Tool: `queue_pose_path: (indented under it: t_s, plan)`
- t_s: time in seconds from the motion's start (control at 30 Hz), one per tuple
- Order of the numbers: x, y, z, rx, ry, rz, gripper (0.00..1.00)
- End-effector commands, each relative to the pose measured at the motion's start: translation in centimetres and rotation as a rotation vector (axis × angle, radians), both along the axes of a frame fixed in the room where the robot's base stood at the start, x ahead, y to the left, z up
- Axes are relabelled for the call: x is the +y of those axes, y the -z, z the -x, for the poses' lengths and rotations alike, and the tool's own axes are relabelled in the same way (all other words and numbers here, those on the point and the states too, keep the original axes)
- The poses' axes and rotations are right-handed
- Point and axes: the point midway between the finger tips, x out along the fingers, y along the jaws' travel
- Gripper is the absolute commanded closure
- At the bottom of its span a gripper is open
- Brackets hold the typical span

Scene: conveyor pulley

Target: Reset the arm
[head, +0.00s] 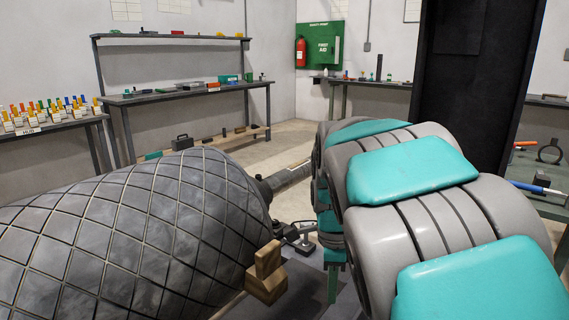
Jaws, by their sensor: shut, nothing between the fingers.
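The conveyor pulley (150,225) is a large grey drum with a diamond-grooved cover. It lies across the lower left of the head view, with its dark shaft (264,187) pointing to the back right. My arm, grey with teal covers, fills the right middle and hides much of its far end. My gripper (282,229) seems to be the small dark part to the left of the arm, close to the pulley's right end. It is shut and holds nothing. Whether it touches anything is unclear.
Wooden blocks (267,275) sit by the pulley's near right end. A shelved workbench (185,94) and a bench with coloured items (50,127) stand behind. A dark pillar (470,80) rises behind my arm. Bare floor (285,140) shows at the back middle.

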Motion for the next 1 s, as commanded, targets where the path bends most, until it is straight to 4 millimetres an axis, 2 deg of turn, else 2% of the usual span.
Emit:
queue_pose_path:
  t_s: [0.03,0.23,0.5,0.6,0.8,1.0]
  plan:
    - [-0.9,-0.1,2.0,0.010,-0.090,-0.006,1.00]
    - [-3.5,0.6,9.3,0.047,-0.530,-0.040,1.00]
    - [-5.0,3.2,19.6,0.091,-1.174,-0.119,1.00]
    - [-5.3,4.3,22.7,0.101,-1.388,-0.146,1.00]
    - [-5.4,5.8,26.2,0.110,-1.660,-0.181,1.00]
    - [-5.4,6.1,26.8,0.111,-1.717,-0.185,1.00]
